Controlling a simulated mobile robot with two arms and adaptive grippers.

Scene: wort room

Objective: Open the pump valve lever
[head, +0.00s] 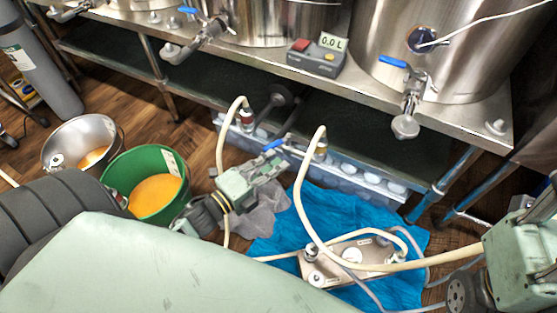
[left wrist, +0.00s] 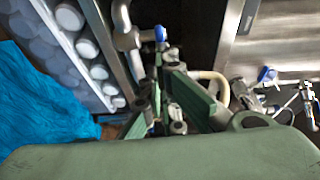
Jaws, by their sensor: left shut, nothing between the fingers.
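The pump valve lever (head: 273,145) is a small blue handle on the metal pipework under the steel bench. In the left wrist view a blue lever (left wrist: 160,33) shows just beyond the fingers. My left gripper (head: 278,163) is shut and empty, right beside the lever and slightly below it in the head view. I cannot tell whether the fingers touch it. In the left wrist view the left gripper (left wrist: 168,85) partly hides the pipework. My right gripper (head: 540,205) is partly in view at the right edge; its fingertips are not clear.
Cream hoses (head: 302,200) loop from the pipework to a metal box (head: 345,262) on a blue cloth (head: 408,245). A green bucket (head: 128,170) of orange liquid and a steel bowl (head: 60,145) stand left. Blue-handled kettle valves (head: 393,62) and a 0.0 L meter (head: 318,60) are above.

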